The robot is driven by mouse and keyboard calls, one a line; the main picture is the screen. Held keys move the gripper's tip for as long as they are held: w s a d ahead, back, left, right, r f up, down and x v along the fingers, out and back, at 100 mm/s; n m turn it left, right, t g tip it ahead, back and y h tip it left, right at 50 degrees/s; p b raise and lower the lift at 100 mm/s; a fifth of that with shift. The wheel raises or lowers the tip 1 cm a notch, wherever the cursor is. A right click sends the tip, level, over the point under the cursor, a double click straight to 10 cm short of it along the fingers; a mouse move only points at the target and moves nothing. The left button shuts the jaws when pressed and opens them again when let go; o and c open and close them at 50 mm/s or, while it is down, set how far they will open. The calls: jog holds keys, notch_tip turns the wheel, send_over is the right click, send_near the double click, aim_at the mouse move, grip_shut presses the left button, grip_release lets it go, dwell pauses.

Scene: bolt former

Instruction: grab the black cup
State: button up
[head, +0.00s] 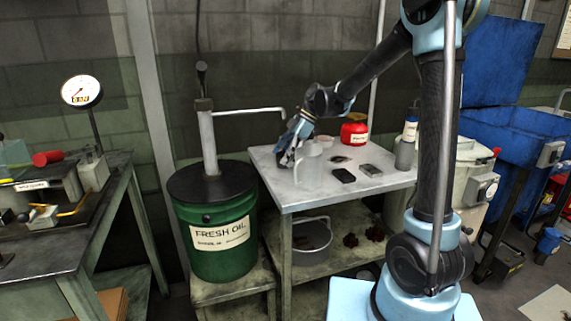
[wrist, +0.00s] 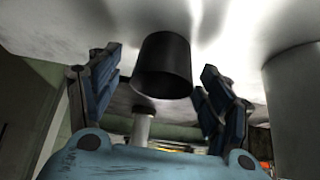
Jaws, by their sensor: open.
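The black cup (wrist: 162,66) shows in the wrist view, between the two blue-and-black fingers of my gripper (wrist: 160,72). The fingers are spread, with a visible gap on each side of the cup. The cup stands against the pale tabletop (wrist: 225,30), which fills the top of that view. In the head view my gripper (head: 290,150) is low over the left part of the metal table (head: 325,190). I cannot make out the cup clearly there; the gripper hides that spot.
A grey cylinder (head: 309,163) stands just right of my gripper. A red container (head: 354,132) is at the table's back, and dark flat items (head: 343,175) lie in the middle. A green oil drum (head: 217,235) with a pipe (head: 250,112) stands left of the table.

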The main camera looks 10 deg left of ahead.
jog(key=c, duration=1.1)
jog(key=shift+c, duration=0.2)
